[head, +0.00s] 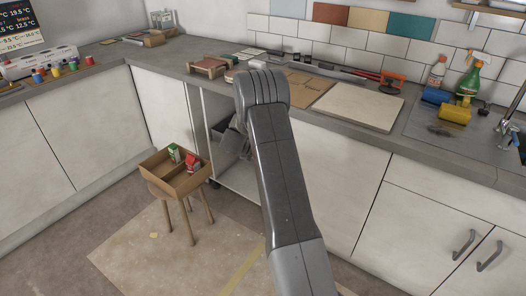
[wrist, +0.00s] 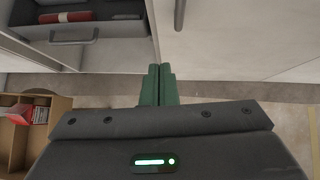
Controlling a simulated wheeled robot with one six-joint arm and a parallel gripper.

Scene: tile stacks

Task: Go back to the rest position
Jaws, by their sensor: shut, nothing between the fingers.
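My gripper (wrist: 159,78) shows in the wrist view with its two green fingers together and nothing between them. It points at the pale cabinet fronts. In the head view my raised grey arm stands in the middle and hides the fingers. No object is in contact with the fingers in the wrist view.
A wooden stool with an open box (head: 175,180) holding small cartons stands left of my arm; the box (wrist: 62,105) is lower left in the wrist view. A drawer (wrist: 75,30) holds a red item. A pale board (head: 357,106) lies on the counter (head: 420,150).

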